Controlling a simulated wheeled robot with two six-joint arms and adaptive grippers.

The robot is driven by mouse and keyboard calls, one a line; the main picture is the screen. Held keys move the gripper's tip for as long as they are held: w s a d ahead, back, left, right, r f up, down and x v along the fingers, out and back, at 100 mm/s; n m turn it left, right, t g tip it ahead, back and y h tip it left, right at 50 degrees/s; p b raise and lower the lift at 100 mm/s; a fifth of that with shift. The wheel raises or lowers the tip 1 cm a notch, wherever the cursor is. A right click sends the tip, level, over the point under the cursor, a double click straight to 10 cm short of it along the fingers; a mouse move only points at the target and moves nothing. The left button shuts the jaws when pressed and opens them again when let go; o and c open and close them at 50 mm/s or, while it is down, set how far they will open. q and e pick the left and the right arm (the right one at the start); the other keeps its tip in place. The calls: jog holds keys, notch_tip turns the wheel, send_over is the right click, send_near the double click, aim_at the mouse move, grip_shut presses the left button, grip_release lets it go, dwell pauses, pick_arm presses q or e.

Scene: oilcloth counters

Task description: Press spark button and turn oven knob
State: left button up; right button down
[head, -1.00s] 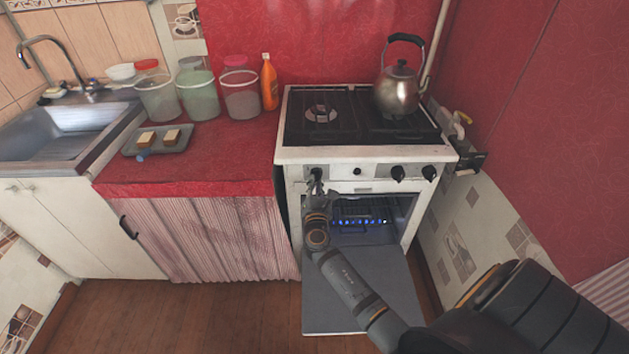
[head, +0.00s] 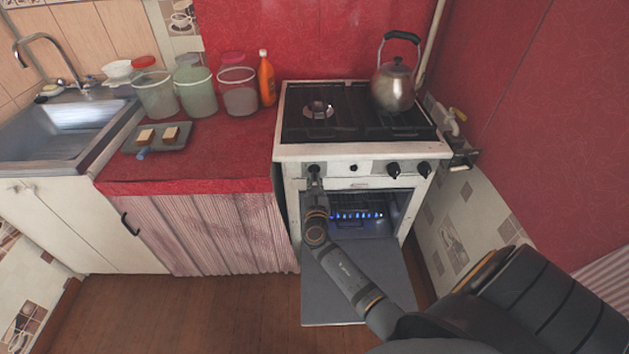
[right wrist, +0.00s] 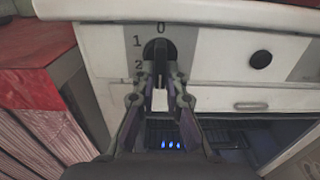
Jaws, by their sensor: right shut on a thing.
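The oven knob (right wrist: 155,50) is black and sits on the white front panel at the stove's left, with the marks 0, 1 and 2 around it. My right gripper (right wrist: 160,82) is shut on its grip, which stands roughly upright in the right wrist view; the fingers cover part of it. In the head view, my right gripper (head: 315,178) reaches the knob (head: 313,169) from below. The round black spark button (right wrist: 261,58) is to the right of the knob, apart from the fingers; it also shows in the head view (head: 353,167). My left gripper is out of view.
The oven door (head: 345,285) hangs open below my right arm, and blue flames (head: 357,215) show inside. A kettle (head: 394,88) stands on the stove. Two more knobs (head: 393,169) are farther right. A red counter (head: 230,165) with jars adjoins on the left.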

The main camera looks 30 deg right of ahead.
jog(key=shift+s+f, duration=0.1)
jog(key=shift+f, duration=0.1)
jog(key=c, duration=1.4)
grip_release()
jog(key=shift+r, duration=0.1)
jog(key=v, duration=1.2)
jog(key=shift+d, duration=0.1)
